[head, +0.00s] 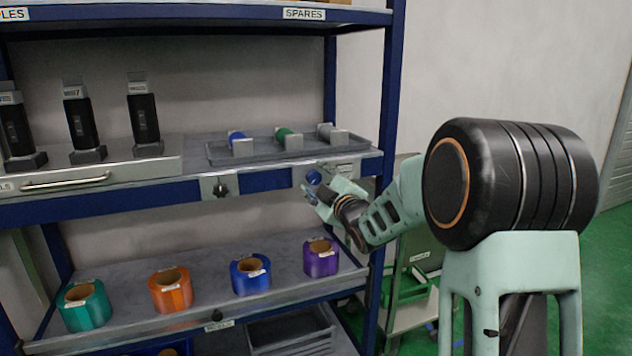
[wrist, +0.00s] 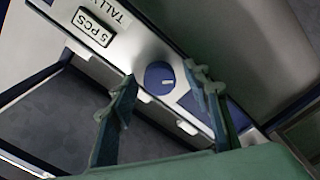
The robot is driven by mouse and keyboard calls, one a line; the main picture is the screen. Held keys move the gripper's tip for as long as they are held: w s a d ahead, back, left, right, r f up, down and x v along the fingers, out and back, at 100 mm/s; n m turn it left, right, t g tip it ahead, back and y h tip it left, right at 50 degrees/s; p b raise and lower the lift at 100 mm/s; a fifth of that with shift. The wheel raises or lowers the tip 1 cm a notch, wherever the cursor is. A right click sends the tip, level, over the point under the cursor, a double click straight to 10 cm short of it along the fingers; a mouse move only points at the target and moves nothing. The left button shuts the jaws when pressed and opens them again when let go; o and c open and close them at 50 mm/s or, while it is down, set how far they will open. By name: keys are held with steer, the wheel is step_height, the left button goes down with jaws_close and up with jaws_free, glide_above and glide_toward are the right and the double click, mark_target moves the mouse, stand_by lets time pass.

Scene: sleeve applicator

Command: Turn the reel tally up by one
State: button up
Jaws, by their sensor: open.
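The reel tally's blue round knob (wrist: 160,78) with a pale pointer mark sits on a light panel (wrist: 135,60) on the shelf edge. It also shows in the head view (head: 313,177). Beside it is a counter plate (wrist: 93,27) reading "5 PCS", with a partly cut-off "TALLY" label (wrist: 115,12). My gripper (wrist: 165,88) is open, and its two fingers appear either side of the knob in the wrist view. I cannot tell whether they touch it. In the head view my gripper (head: 322,198) is close to the knob at the shelf edge.
A black knob (head: 220,188) is on the same shelf edge to the left. A grey tray (head: 225,155) with small rolls lies above. Teal (head: 84,306), orange (head: 171,291), blue (head: 250,274) and purple (head: 320,258) reels stand on the lower shelf. A blue upright (head: 391,90) is close right.

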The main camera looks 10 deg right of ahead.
steer(key=shift+c, duration=0.6)
steer(key=c, duration=1)
steer(key=shift+m, duration=0.3)
steer(key=m, duration=0.3)
steer(key=m+p, duration=0.1)
steer(key=m, duration=0.4)
steer(key=o, duration=1.1)
